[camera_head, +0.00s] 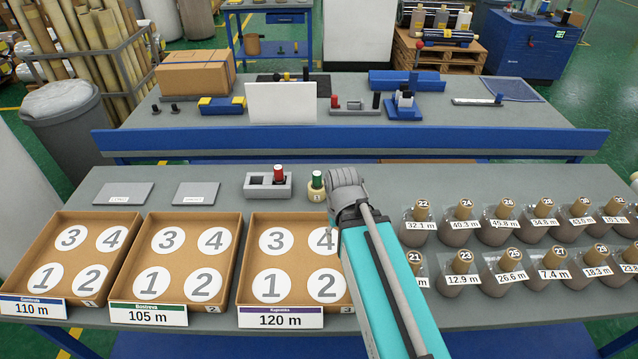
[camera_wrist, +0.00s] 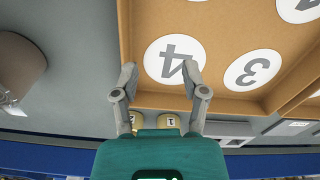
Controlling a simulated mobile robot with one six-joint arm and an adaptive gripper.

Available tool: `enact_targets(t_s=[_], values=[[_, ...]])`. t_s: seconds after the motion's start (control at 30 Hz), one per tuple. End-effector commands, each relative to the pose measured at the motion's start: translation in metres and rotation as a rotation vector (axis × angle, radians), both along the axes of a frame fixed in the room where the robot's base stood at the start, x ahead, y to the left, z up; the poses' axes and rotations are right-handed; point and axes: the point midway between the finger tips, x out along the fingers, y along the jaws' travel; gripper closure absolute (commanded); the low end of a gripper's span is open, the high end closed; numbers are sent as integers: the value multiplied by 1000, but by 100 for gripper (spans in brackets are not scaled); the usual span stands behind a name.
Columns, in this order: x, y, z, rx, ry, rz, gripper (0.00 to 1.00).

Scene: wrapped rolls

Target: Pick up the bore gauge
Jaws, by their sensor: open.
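A grey two-slot holder (camera_head: 268,186) stands at the back of the near bench, with a red-topped plug (camera_head: 279,174) upright in its right slot. Beside it stands a green-topped piece (camera_head: 317,183) with a cream base marked 1. I cannot tell for sure which of these is the bore gauge. My gripper (camera_wrist: 159,75) is open and empty in the wrist view, its fingers over the back edge of the third tray (camera_wrist: 125,50). Cream pieces marked 1 (camera_wrist: 168,121) show just beyond my gripper body. In the head view my arm hides the fingers.
Three cardboard trays (camera_head: 192,215) with numbered circles line the front left. Several wrapped rolls (camera_head: 462,275) with length labels stand at right. Two grey plates (camera_head: 123,194) lie at back left. A blue rail (camera_head: 350,143) runs behind the bench.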

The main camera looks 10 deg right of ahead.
Motion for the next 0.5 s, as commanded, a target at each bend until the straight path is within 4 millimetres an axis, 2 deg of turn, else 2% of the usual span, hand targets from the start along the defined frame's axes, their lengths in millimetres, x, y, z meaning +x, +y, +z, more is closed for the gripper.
enact_targets(t_s=[0.17,0.3,0.5], values=[[0,0,0,0,0,0,41],[2,0,1,0,0,9,15],[19,6,8,0,0,98,15]])
